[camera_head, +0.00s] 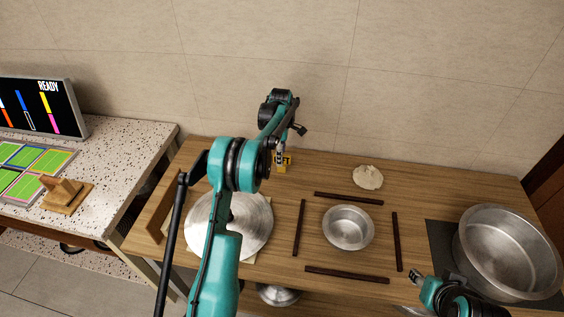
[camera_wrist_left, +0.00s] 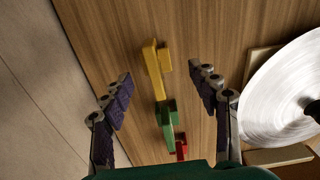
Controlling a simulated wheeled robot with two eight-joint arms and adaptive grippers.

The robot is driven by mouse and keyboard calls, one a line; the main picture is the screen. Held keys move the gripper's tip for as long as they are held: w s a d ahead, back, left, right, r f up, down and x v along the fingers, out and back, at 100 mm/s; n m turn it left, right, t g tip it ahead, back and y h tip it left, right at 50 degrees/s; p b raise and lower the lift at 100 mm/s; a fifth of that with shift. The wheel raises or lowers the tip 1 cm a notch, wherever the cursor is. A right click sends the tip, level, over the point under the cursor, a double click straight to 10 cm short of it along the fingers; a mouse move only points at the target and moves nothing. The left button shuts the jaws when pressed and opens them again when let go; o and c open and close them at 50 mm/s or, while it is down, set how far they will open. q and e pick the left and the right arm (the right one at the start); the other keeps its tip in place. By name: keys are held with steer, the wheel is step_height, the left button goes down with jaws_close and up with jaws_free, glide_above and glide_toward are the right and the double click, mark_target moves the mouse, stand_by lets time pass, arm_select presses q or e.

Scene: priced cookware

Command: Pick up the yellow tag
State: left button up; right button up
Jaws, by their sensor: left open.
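The yellow tag (camera_wrist_left: 153,68) stands on the wooden table, between and beyond my left gripper's fingertips in the left wrist view. In the head view the yellow tag (camera_head: 284,168) is partly hidden by my left arm. My left gripper (camera_wrist_left: 160,73) is open and empty, with one finger on each side of the tag and a gap to both. A green tag (camera_wrist_left: 167,124) and a red tag (camera_wrist_left: 181,149) stand in line behind it, nearer my palm. My right gripper (camera_head: 418,281) is at the lower right of the head view; its jaws are unclear.
A large round lid (camera_head: 205,228) lies left on the table. A small pot (camera_head: 348,228) sits inside dark strips. A big pot (camera_head: 508,252) stands at right, and a pale round piece (camera_head: 368,177) lies near the wall. A screen (camera_head: 38,107) reads READY.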

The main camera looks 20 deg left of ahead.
arm_select(q)
steer(key=f, duration=0.2)
steer(key=f+b, duration=0.1)
steer(key=f, duration=0.1)
steer(key=f+b, duration=0.1)
steer(key=f, duration=0.1)
steer(key=shift+w+d, duration=0.1)
steer(key=shift+w, duration=0.25)
steer(key=shift+r, duration=0.2)
steer(key=c, duration=1.1)
